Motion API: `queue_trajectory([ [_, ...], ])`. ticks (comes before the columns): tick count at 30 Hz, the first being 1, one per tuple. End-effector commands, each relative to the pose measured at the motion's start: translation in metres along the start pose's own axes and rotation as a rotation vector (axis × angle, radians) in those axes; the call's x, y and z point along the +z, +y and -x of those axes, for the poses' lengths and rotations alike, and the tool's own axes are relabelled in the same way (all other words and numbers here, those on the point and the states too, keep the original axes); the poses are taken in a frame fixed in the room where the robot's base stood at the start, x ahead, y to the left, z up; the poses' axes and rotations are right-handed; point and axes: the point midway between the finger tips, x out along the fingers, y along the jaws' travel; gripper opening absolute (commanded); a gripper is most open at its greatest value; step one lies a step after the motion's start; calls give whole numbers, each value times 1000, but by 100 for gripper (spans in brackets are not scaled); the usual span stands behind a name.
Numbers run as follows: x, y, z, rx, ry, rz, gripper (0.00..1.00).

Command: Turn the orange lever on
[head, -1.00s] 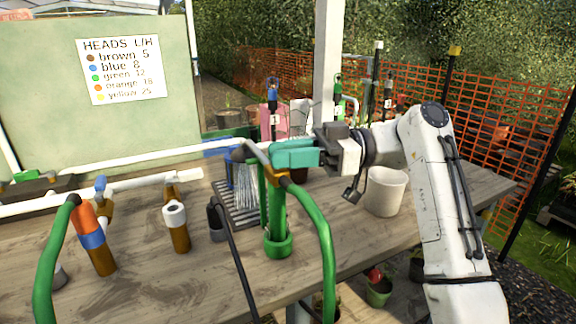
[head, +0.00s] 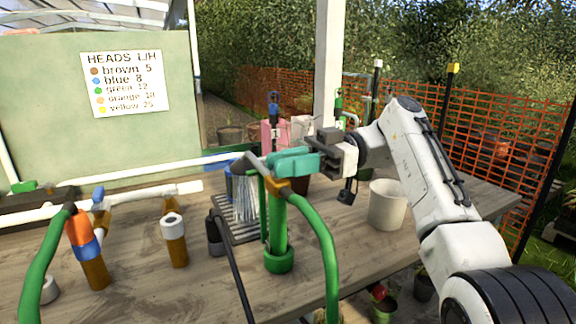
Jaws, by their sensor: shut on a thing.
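My gripper (head: 272,164), with teal fingers, is at the top of a green upright pipe (head: 278,225) near the middle of the head view. Its fingers are closed around the upper part of the fitting there. An orange piece (head: 284,186), which I take as the orange lever, shows just below the fingers, joined to a green hose. The fingers hide part of the fitting, so the lever's exact angle cannot be told.
A white pot (head: 387,205) stands on the wooden bench (head: 200,290) under my arm. A brown pipe (head: 175,245) and an orange, blue and brown pipe (head: 88,250) stand at left. A dark hose (head: 235,270) crosses the bench. A board sign (head: 125,84) lists head colours.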

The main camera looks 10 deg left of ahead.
Motion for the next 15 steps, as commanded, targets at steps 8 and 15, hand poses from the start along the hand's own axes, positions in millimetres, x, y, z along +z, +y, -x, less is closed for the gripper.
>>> queue_trajectory([
  [8, 2, 1, 0, -25, -2, -5, 0],
  [15, 3, 0, 0, -31, -3, -5, 0],
])
